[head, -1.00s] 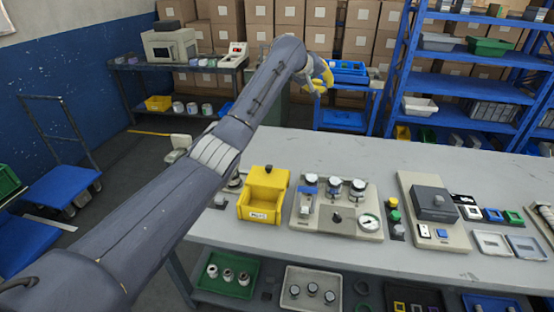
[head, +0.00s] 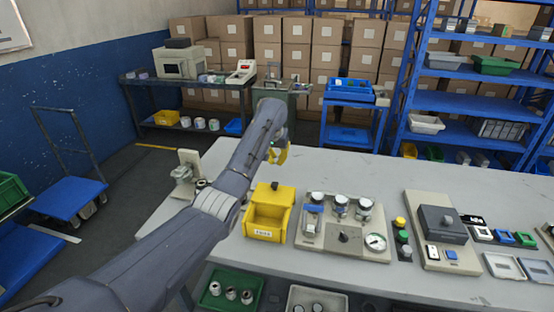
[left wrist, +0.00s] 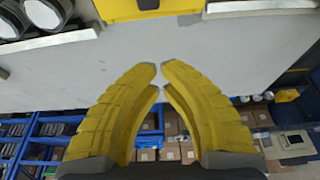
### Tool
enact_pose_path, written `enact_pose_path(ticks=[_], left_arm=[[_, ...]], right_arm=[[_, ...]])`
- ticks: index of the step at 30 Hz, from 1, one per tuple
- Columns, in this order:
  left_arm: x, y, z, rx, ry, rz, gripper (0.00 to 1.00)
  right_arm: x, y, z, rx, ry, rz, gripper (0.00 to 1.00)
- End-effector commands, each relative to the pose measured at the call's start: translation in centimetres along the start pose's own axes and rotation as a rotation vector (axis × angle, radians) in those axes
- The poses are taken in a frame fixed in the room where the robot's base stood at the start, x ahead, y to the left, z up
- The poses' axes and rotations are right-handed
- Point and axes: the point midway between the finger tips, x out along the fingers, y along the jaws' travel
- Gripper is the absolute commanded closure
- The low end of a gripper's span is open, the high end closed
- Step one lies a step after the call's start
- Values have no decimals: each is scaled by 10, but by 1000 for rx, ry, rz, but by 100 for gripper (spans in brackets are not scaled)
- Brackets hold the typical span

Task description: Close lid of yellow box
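The yellow box (head: 265,232) stands on the grey table (head: 340,162), left of the panel with knobs and a gauge. A yellow panel with a dark piece on top rises at its rear and looks like the raised lid (head: 278,196); the hollow faces the front. My left gripper (head: 278,154) has yellow fingers and is behind the box, apart from it. In the left wrist view the left gripper (left wrist: 159,72) has a small gap between its fingertips and nothing between them. A yellow part of the box (left wrist: 165,5) shows at that view's top edge. My right gripper is not in view.
The gauge panel (head: 345,246) stands close to the right of the box. A beige device (head: 186,172) stands at the table's left edge. A grey control box (head: 441,223) is further right. The table behind the panels is clear.

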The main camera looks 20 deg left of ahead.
Motion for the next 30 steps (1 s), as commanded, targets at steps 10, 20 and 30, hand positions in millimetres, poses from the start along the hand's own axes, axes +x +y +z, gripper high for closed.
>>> enact_pose_path(ticks=[10,20,30], left_arm=[[50,0,0,-1,-2,-1,100],[72,1,1,0,2,2,100],[67,1,16,0,2,2,100]], right_arm=[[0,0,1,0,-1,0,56],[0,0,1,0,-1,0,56],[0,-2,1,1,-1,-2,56]])
